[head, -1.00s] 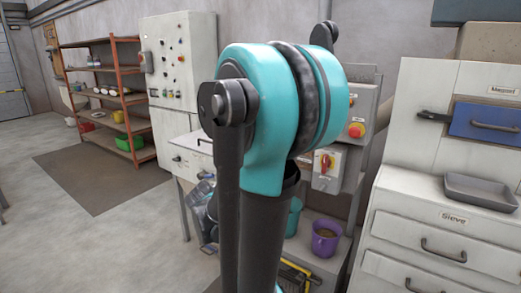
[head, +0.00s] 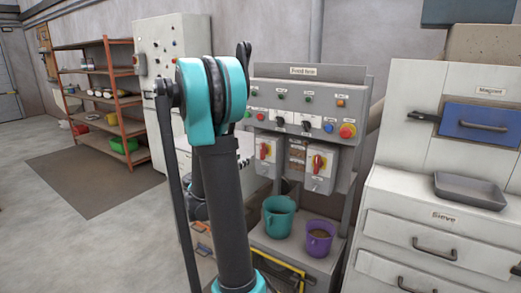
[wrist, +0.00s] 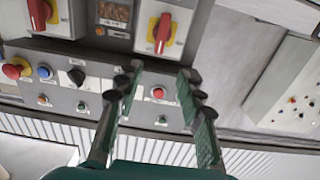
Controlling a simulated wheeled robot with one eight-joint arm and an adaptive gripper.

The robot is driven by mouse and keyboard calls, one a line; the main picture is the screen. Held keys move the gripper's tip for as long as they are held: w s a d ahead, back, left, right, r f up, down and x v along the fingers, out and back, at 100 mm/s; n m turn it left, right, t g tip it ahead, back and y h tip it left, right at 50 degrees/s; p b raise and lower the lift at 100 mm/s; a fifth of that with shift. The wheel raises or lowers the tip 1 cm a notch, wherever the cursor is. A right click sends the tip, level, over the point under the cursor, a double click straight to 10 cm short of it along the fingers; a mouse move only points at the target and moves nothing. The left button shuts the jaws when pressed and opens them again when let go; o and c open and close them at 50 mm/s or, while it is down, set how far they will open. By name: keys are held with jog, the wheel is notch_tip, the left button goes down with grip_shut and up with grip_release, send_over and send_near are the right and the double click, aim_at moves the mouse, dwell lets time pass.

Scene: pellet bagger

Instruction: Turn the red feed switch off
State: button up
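Two rotary switches with red handles on yellow plates sit on grey boxes under the "Feed" panel (head: 318,72): a left one (head: 264,151) and a right one (head: 319,164). I cannot tell which is the feed switch. In the wrist view, which is turned upside down, the head view's right switch (wrist: 40,14) is at upper left and its left switch (wrist: 163,32) at upper middle. Both handles look roughly upright. My gripper (wrist: 159,82) is open and empty, its fingers over the button panel, apart from both switches. In the head view my arm hides it.
A red mushroom button (head: 347,131), a blue button (head: 328,127) and black selectors line the panel. A teal bucket (head: 278,216) and a purple bucket (head: 319,239) stand below. White drawers (head: 440,235) with a grey tray (head: 470,190) stand at right. Open floor lies left.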

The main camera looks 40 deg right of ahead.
aim_at(261, 147)
jog(key=x, duration=1.5)
jog(key=shift+c, duration=0.6)
grip_shut()
